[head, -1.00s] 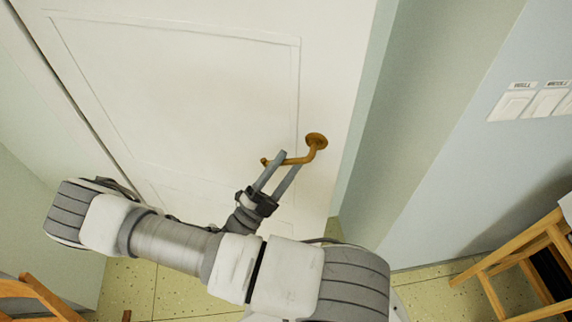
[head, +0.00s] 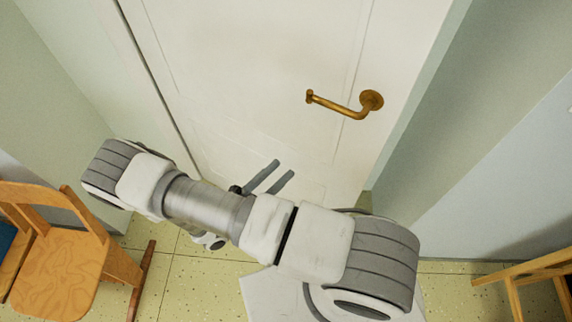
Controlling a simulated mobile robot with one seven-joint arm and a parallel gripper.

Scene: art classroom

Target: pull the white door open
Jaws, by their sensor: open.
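The white door (head: 260,50) fills the upper middle of the head view. Its brass lever handle (head: 345,106) sits near the door's right edge, with the lever pointing left. My gripper (head: 276,172) is in front of the door, below and left of the handle. Its two grey fingers are apart, with nothing between them, and clear of the handle. The wrist behind the fingers is partly hidden by my arm.
A wooden chair (head: 62,262) stands at the lower left, near my arm. Another wooden piece of furniture (head: 535,275) is at the lower right. A green wall (head: 440,120) lies right of the door. Speckled yellow floor (head: 185,285) shows between.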

